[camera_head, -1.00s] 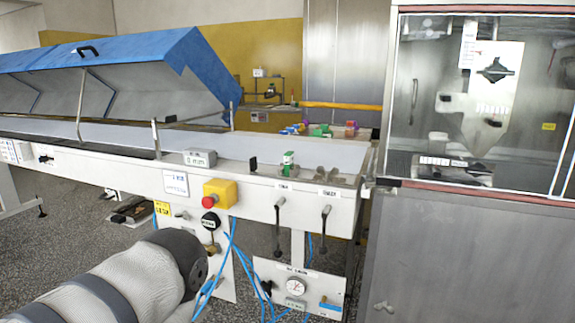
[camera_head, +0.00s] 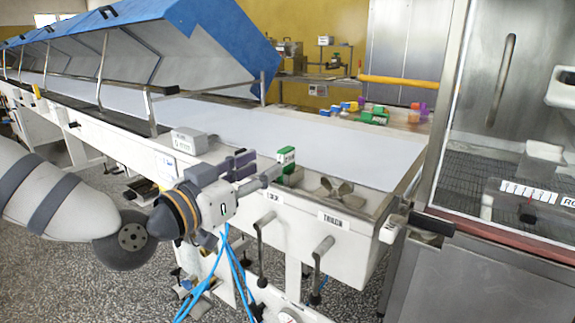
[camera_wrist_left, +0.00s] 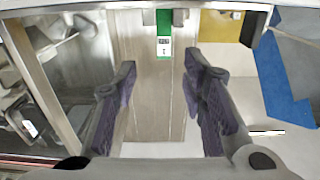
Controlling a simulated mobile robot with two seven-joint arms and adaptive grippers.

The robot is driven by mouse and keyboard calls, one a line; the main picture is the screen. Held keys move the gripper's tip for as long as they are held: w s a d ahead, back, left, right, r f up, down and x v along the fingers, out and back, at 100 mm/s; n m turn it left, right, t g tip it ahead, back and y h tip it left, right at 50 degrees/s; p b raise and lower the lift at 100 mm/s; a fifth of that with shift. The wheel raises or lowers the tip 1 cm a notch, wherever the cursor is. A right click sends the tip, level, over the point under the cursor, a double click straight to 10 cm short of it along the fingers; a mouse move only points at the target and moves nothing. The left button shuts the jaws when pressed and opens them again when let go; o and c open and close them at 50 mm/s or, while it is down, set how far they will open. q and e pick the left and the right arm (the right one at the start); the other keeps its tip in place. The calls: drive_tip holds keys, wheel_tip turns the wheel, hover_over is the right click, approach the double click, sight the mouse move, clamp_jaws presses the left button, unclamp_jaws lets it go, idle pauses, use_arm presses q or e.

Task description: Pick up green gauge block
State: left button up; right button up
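The green gauge block (camera_head: 286,157), with a white label on its face, stands at the near edge of the conveyor frame. In the left wrist view the green block (camera_wrist_left: 164,30) shows at the top, beyond the fingertips and roughly in line with the gap between them. My left gripper (camera_head: 257,167) is just left of the block in the head view. Its purple-padded fingers (camera_wrist_left: 160,68) are spread apart with nothing between them. I cannot tell from the head view whether a fingertip touches the block. My right gripper is in neither view.
A grey block marked in mm (camera_head: 189,141) sits on the frame to the left. Metal wing-shaped parts (camera_head: 335,188) lie right of the green block. A blue hood (camera_head: 215,40) stands raised. The white belt (camera_head: 330,147) is clear.

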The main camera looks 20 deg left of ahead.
sight(280, 160)
use_arm(q)
drive_tip(key=x, duration=0.3)
drive_tip(key=f+x, duration=0.1)
drive_tip(key=x, duration=0.1)
drive_tip(key=b+x, duration=0.1)
drive_tip(key=x, duration=0.2)
drive_tip(key=shift+w+a+f, duration=0.1)
drive_tip(key=shift+w+f, duration=0.1)
drive_tip(key=shift+w, duration=0.2)
drive_tip(key=shift+w+r, duration=0.1)
drive_tip(key=shift+w, duration=0.1)
drive_tip(key=shift+r, duration=0.1)
clamp_jaws()
